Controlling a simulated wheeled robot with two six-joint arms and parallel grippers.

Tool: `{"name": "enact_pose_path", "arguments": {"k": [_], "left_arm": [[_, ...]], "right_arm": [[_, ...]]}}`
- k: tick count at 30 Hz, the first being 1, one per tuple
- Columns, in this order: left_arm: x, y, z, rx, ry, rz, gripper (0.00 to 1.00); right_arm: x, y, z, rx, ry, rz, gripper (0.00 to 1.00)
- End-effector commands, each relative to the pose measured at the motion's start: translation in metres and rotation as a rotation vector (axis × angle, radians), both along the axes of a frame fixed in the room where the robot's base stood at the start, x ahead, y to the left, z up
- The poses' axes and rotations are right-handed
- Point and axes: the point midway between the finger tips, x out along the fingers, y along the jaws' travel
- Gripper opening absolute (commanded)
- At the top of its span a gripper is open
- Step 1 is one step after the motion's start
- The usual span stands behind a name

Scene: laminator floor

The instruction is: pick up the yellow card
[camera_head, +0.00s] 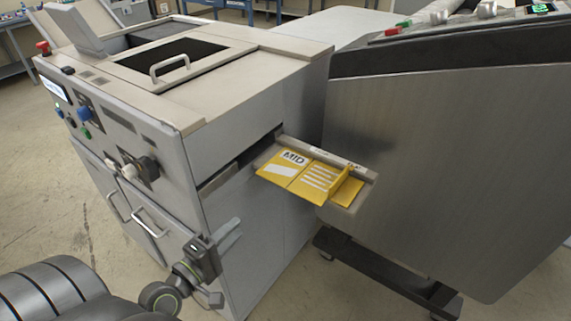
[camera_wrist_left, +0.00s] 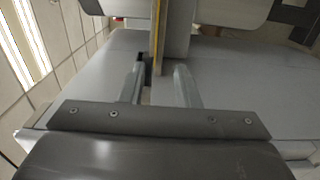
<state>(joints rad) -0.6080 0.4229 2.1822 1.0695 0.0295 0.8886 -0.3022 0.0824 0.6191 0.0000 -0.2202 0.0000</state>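The yellow card (camera_head: 305,177), marked "MID" and with white patches and stripes, lies on a narrow grey tray (camera_head: 352,193) sticking out of the grey machine's side. A raised yellow piece stands near its right end. My left gripper (camera_head: 229,233) is below and left of the card in the head view, apart from it. In the left wrist view the left gripper (camera_wrist_left: 157,78) has its two fingers spread, with nothing held. A thin yellow edge (camera_wrist_left: 157,36), likely the card or tray edge, shows ahead in line with the gap. My right gripper is not in view.
The grey machine (camera_head: 255,85) has knobs and handles on its front and a lidded top. A large steel machine (camera_head: 440,150) stands close on the right, leaving a narrow gap around the tray. Open floor (camera_head: 50,190) lies at the left.

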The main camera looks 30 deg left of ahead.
Motion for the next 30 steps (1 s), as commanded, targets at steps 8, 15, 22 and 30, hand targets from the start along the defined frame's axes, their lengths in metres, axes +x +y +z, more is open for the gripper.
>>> {"name": "enact_pose_path", "arguments": {"k": [8, 15, 22, 30], "left_arm": [[0.04, -0.004, 0.008, -0.008, -0.009, -0.001, 0.29], [0.084, -0.007, 0.007, -0.007, -0.009, -0.001, 0.29], [0.114, -0.01, 0.004, -0.004, -0.006, -0.002, 0.29], [0.133, -0.011, 0.006, -0.005, -0.006, -0.002, 0.29]], "right_arm": [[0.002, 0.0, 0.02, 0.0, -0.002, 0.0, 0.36], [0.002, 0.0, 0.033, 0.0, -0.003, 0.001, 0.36], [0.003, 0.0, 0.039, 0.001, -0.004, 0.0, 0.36], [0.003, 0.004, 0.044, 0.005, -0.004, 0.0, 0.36]]}}
